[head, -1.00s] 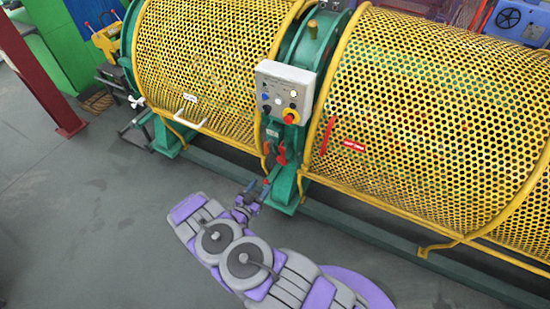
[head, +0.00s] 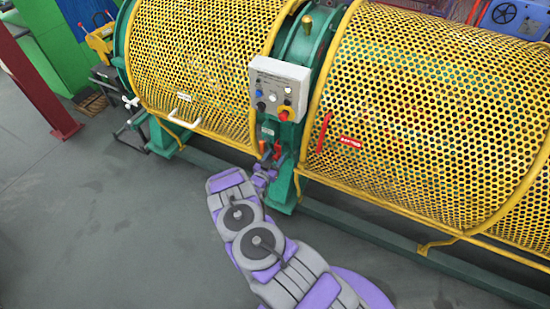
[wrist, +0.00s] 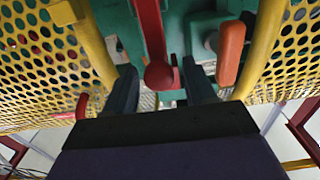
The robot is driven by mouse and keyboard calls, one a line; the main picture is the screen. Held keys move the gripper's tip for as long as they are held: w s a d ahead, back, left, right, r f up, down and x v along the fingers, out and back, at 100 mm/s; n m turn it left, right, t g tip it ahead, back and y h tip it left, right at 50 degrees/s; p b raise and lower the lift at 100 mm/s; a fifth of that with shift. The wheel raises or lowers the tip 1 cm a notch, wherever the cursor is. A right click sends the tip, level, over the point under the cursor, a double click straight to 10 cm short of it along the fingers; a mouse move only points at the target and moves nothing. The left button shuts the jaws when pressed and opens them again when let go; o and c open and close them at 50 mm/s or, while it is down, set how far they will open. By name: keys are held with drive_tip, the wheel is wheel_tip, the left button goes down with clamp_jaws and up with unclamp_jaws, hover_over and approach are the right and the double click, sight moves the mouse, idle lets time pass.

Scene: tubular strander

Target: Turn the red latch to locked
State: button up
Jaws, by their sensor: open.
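In the wrist view a red lever with a round ball end (wrist: 160,75), which looks like the red latch, hangs in front of a green housing. My gripper (wrist: 161,84) is open, with one dark finger on each side of the ball; I cannot tell whether either finger touches it. An orange-red handle (wrist: 231,52) hangs just right of the right finger. In the head view my gripper (head: 266,166) is at the green post between the yellow guards, close below small red handles (head: 277,151). My arm partly hides that spot.
A control box (head: 279,88) with a red knob sits above my gripper. Perforated yellow guards (head: 420,130) stand on both sides, with yellow frame bars close to the fingers. A long green base rail (head: 400,252) runs along the floor. Open grey floor (head: 90,210) lies to the left.

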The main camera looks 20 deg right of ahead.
drive_tip(key=shift+w+d, duration=0.15)
drive_tip(key=shift+d, duration=0.1)
drive_tip(key=shift+a, duration=0.15)
clamp_jaws()
idle(0.4)
